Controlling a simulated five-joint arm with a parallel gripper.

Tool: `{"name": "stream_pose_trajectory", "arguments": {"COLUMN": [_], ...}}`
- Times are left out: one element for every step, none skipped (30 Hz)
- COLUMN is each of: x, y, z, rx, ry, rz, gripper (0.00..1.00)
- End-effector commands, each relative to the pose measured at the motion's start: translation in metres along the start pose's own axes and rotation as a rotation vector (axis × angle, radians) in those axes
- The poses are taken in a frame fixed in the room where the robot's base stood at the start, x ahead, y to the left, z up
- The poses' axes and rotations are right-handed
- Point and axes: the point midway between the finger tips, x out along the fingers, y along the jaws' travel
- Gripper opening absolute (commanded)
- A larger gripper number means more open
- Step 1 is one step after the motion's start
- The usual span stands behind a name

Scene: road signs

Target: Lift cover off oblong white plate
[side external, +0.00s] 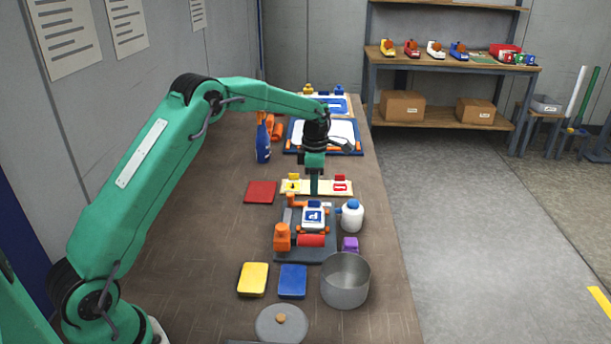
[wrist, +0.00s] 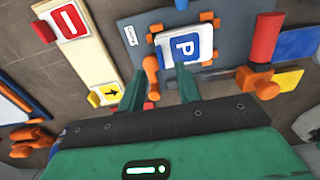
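My gripper (side external: 314,190) points down over the middle of the bench. Its two green fingers (wrist: 160,85) are apart, with nothing held between them. An oblong cream-white plate (wrist: 85,48) carries a red sign cover (wrist: 70,23) and a yellow arrow cover (wrist: 106,95). In the side view the plate (side external: 316,188) lies just behind the gripper, partly hidden by it. A white piece with a blue P sign (wrist: 186,46) sits among orange clamps on a grey board (wrist: 133,18); it also shows in the side view (side external: 313,216). I cannot tell which piece is the task's cover.
An orange handle (wrist: 151,72) shows between the fingers. A white bottle (side external: 352,216), purple block (side external: 350,244), metal pot (side external: 345,281) and lid (side external: 281,323) stand nearer. Yellow (side external: 253,279) and blue (side external: 292,281) pads lie front left. Bare bench (side external: 215,215) lies left.

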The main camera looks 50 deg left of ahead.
Motion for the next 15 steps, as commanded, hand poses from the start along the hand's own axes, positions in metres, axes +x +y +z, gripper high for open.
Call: {"name": "stream_pose_trajectory", "arguments": {"x": [0.003,0.004,0.007,0.010,0.013,0.018,0.022,0.025,0.030,0.034,0.037,0.041,0.044,0.046,0.048], "y": [0.000,0.000,-0.001,-0.001,-0.001,-0.001,-0.001,-0.001,-0.001,-0.001,-0.001,-0.001,-0.001,-0.001,-0.001], "z": [0.000,0.000,0.000,-0.001,-0.001,-0.001,-0.001,-0.001,-0.001,-0.001,-0.001,-0.001,-0.001,-0.001,-0.001], "rx": [0.000,0.000,0.000,0.000,0.000,0.000,0.000,0.000,0.000,0.000,0.000,0.000,0.000,0.000,0.000], "ry": [0.001,0.001,0.001,0.002,0.002,0.002,0.002,0.002,0.002,0.002,0.002,0.002,0.002,0.002,0.001], "rz": [-0.001,-0.001,-0.002,-0.002,-0.003,-0.003,-0.003,-0.003,-0.003,-0.003,-0.002,-0.003,-0.003,-0.002,-0.001], "gripper": [0.34,0.34,0.34,0.34,0.34,0.34,0.34,0.34,0.34,0.34,0.34,0.34,0.34,0.34,0.34]}}
